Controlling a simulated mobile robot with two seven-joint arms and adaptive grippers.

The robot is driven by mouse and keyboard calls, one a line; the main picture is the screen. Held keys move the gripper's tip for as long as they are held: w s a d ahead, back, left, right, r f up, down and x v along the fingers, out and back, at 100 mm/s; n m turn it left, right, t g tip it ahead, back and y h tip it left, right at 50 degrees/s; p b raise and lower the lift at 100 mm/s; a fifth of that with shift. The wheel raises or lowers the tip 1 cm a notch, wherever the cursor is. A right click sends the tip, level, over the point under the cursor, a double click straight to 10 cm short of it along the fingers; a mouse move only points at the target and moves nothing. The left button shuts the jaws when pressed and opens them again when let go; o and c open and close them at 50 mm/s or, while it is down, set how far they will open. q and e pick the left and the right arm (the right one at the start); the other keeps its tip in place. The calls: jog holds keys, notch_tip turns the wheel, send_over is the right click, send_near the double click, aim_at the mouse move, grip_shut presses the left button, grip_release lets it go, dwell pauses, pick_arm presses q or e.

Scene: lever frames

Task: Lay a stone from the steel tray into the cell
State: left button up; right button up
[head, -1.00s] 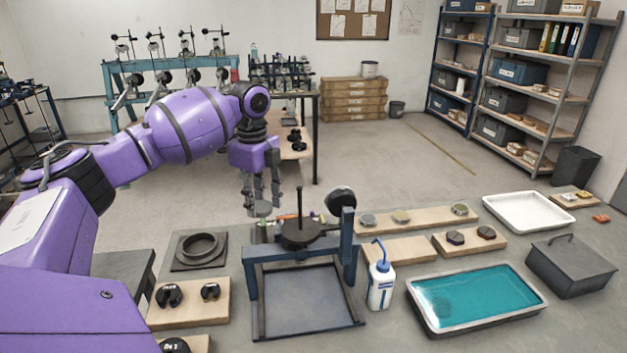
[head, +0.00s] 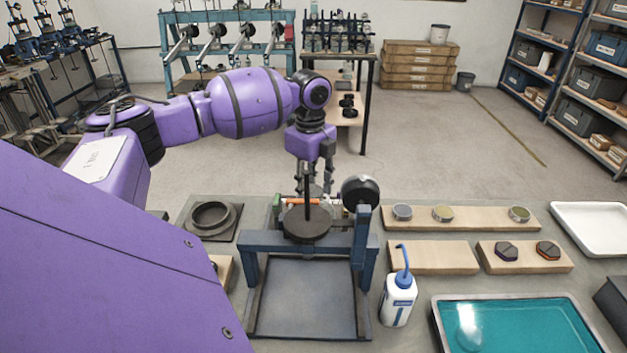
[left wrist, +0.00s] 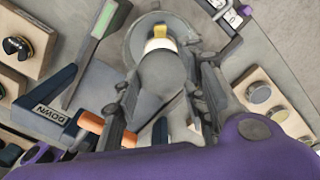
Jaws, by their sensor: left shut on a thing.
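My left gripper (head: 315,185) is shut on a grey round stone (left wrist: 165,78), which shows between the fingers in the left wrist view. In the head view the fingertips are just behind the round dark plate of the blue lever frame (head: 305,243), which partly hides them. In the left wrist view, beyond the stone, a white ring with a yellow piece (left wrist: 160,42) sits on a round grey base, seemingly the cell; I cannot tell the gap between them. The steel tray (head: 440,318) holds teal liquid at the lower right, with a pale patch in it. My right gripper is out of view.
A wash bottle (head: 399,298) stands right of the frame. Wooden boards with round tins (head: 443,213) and dark pieces (head: 507,251) lie on the right. A dark ring on a plate (head: 210,218) lies left. A white tray (head: 595,225) is at the far right.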

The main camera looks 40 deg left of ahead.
aim_at(311, 191)
pick_arm(q)
jog(key=shift+s+f+b, duration=0.15)
jog(key=shift+f+b, duration=0.15)
jog(key=shift+f, duration=2.75)
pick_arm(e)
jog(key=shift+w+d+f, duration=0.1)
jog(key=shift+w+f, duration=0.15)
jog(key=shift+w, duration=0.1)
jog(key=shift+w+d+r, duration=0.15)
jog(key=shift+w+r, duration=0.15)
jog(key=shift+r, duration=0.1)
pick_arm(q)
jog(key=shift+f, duration=0.1)
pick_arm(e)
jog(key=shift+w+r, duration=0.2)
pick_arm(q)
jog(key=o, duration=1.3)
jog(key=shift+c, duration=0.2)
